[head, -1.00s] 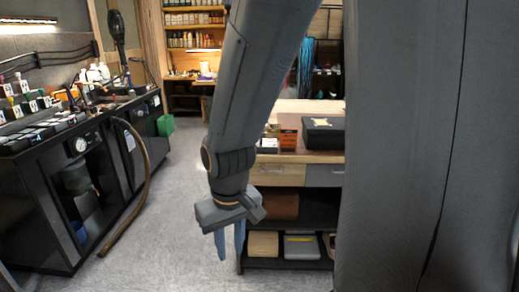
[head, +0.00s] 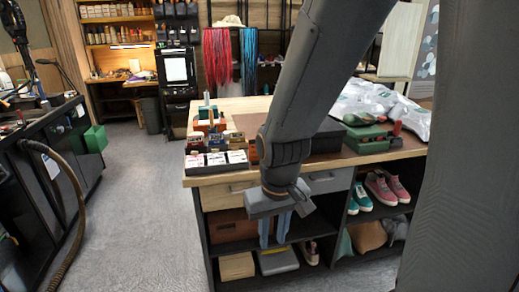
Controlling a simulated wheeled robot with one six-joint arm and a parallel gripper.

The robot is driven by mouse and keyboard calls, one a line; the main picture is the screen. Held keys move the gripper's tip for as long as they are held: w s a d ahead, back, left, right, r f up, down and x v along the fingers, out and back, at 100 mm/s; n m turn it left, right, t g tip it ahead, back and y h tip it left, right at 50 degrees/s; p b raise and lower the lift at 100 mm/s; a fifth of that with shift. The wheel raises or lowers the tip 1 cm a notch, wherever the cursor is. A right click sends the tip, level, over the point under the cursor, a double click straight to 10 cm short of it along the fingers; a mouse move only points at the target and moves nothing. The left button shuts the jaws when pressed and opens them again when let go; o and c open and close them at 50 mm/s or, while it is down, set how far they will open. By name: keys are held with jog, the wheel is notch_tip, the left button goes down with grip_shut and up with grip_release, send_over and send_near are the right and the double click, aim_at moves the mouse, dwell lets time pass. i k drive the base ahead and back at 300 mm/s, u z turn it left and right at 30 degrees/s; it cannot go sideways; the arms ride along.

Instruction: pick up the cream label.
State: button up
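I cannot pick out the cream label with certainty in the head view now. A small cream piece lay on top of a dark box in the earlier frame. That dark box (head: 327,140) stands on the counter, and my arm hides much of it, including where the cream piece lay. My gripper (head: 273,232) hangs in front of the counter, below its top edge, with its blue fingers pointing down. The fingers are apart with nothing between them.
The wooden counter (head: 222,179) has shelves beneath. A dark tray (head: 217,169) holding white cards sits at its front left. A green case (head: 366,138) and plastic-wrapped bags (head: 372,101) are on the right. Open floor (head: 140,215) lies left of the counter.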

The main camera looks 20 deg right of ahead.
aim_at(235, 156)
jog(key=u, duration=0.1)
jog(key=i, duration=1.2)
jog(key=u, duration=0.7)
